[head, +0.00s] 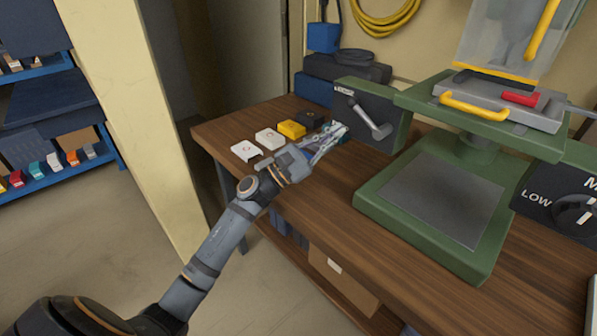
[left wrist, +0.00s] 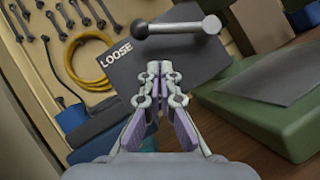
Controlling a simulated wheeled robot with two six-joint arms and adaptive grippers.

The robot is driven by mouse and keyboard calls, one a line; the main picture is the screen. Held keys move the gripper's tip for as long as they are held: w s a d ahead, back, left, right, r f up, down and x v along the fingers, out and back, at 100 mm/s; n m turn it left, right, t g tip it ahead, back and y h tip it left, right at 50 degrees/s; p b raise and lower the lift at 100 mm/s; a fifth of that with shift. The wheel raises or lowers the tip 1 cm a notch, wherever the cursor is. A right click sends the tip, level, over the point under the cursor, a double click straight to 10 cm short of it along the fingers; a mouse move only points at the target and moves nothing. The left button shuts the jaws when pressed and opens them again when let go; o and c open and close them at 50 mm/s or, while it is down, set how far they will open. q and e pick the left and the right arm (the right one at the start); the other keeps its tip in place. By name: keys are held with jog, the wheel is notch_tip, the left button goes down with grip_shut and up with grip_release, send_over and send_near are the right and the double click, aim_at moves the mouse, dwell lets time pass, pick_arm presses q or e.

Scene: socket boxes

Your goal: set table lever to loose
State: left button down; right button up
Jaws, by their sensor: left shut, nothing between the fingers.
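The table lever (head: 370,121) is a grey bar with a round knob on a dark panel (head: 398,112) at the left of the green machine.
The green machine (head: 372,205) stands on the wooden table, with a yellow handle (head: 474,106) above. A second panel with a dial (head: 574,213) is at the right. White (head: 246,151), yellow (head: 291,129) and black boxes line the table's left side. A yellow hose (head: 385,25) hangs behind.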

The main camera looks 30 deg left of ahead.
jog(key=w+a+r+b, duration=0.1)
jog(key=w+r+b, duration=0.2)
jog(key=w, duration=0.3)
pick_arm(q)
jog(key=p+v, duration=0.2)
jog(key=v, duration=0.7)
jog(key=shift+s, duration=0.2)
pick_arm(e)
jog(key=shift+s+d+f, duration=0.2)
jog(key=shift+s+f, duration=0.4)
jog(key=shift+s, duration=0.15)
jog(key=shift+s+d+f, duration=0.2)
jog(key=shift+s+f, duration=0.35)
jog(key=shift+s, duration=0.2)
pick_arm(q)
jog(key=shift+f, duration=0.15)
